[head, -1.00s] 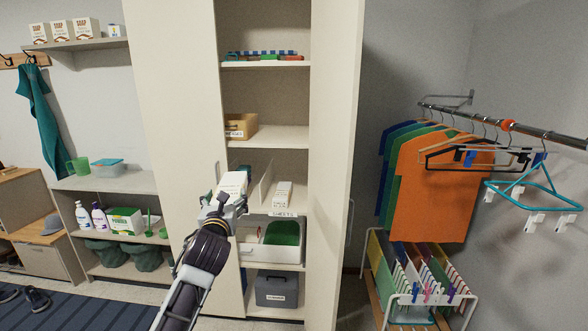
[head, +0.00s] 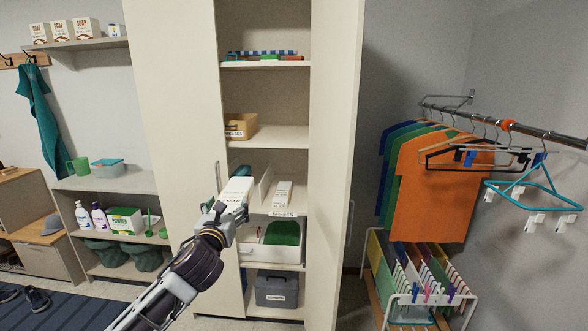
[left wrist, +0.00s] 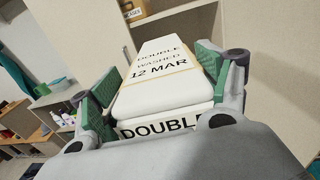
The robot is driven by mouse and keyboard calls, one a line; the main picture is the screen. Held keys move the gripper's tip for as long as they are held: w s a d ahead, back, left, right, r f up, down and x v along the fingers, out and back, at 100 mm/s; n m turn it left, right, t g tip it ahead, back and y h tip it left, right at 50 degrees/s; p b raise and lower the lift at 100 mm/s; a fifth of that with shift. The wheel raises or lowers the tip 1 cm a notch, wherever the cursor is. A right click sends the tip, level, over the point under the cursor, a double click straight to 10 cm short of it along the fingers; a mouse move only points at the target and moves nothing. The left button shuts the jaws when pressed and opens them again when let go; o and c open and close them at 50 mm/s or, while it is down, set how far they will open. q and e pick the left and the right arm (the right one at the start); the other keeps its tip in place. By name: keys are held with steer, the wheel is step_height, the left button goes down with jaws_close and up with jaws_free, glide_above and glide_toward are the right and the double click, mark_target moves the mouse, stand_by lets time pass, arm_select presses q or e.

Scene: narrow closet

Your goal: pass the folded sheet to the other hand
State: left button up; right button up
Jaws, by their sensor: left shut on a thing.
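The folded sheet (head: 237,190) is a white block, held by my left gripper (head: 229,207) in front of the cabinet's open middle shelves. In the left wrist view the folded sheet (left wrist: 165,80) reads "DOUBLE WASHED 12 MAR", has a pale band around it, and lies between the green finger pads of my left gripper (left wrist: 160,90). The far end of the sheet points away from the wrist. My right gripper is in neither view.
Another white labelled stack (head: 282,195) sits on the shelf marked "SHEETS". A white bin with green content (head: 268,253) is below it. The cabinet's right door (head: 336,150) stands open. A rail of hanging clothes (head: 440,185) is at the right.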

arm_select(q)
steer(key=shift+s+f, duration=0.25)
steer(key=shift+s+f+h, duration=0.3)
steer(key=shift+f, duration=0.05)
steer(key=shift+s+a+f, duration=0.1)
steer(key=shift+s+f, duration=0.15)
steer(key=shift+f, duration=0.2)
steer(key=shift+s+a+f, duration=0.1)
steer(key=shift+s+f, duration=0.1)
steer(key=shift+f, duration=0.25)
steer(key=shift+s+a+f, duration=0.15)
steer(key=shift+s+f, duration=0.15)
steer(key=shift+f, duration=0.2)
steer(key=shift+s+f, duration=0.15)
steer(key=shift+f, duration=0.25)
steer(key=shift+s+a+f, duration=0.45)
steer(key=shift+s+f, duration=1.2)
steer(key=shift+f, duration=1.85)
steer(key=shift+s+a+f, duration=0.45)
steer(key=shift+s+f, duration=1.15)
steer(key=shift+f, duration=1.85)
steer(key=shift+s+a+f, duration=0.45)
steer(key=shift+s+f, duration=1.2)
steer(key=shift+f, duration=1.85)
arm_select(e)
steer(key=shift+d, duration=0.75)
